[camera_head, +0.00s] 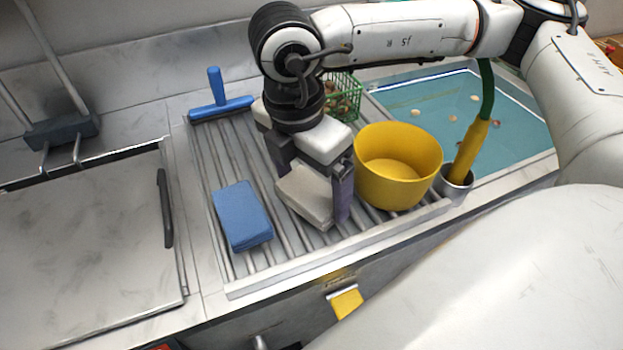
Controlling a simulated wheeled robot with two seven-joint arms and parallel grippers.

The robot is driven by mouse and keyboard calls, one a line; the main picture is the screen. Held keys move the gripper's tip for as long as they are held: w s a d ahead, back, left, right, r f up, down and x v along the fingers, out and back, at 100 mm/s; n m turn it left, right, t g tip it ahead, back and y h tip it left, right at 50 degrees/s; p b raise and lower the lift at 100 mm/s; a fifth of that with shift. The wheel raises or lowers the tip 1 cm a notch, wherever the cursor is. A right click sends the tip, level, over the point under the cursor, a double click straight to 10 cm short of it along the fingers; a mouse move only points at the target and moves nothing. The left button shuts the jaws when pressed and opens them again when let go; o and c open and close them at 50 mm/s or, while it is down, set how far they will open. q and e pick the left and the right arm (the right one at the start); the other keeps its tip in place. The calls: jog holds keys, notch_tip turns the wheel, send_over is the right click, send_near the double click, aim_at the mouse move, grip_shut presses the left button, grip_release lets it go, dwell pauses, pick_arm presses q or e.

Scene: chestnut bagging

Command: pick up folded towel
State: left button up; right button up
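A beige folded towel (306,197) lies on the ribbed metal rack, slightly turned. My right gripper (312,178) points down over it from above, with one finger on each side of the towel. The right finger stands close along the towel's right side; the left finger is partly hidden behind the towel. Whether the fingers press on the towel I cannot tell. A blue folded cloth or sponge (241,215) lies to the left on the rack, apart from the gripper. My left gripper is not in view.
A yellow bowl (397,166) stands close to the right of the gripper. A green basket (343,97) is behind, and a blue squeegee (220,103) lies at the back left. A metal cup (455,186) holds a yellow-handled tool. The rack's front left is bare.

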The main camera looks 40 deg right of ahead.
aim_at(311, 194)
jog(key=c, duration=0.4)
jog(key=shift+o, duration=0.2)
jog(key=shift+r, duration=0.1)
notch_tip(311, 194, up, 10)
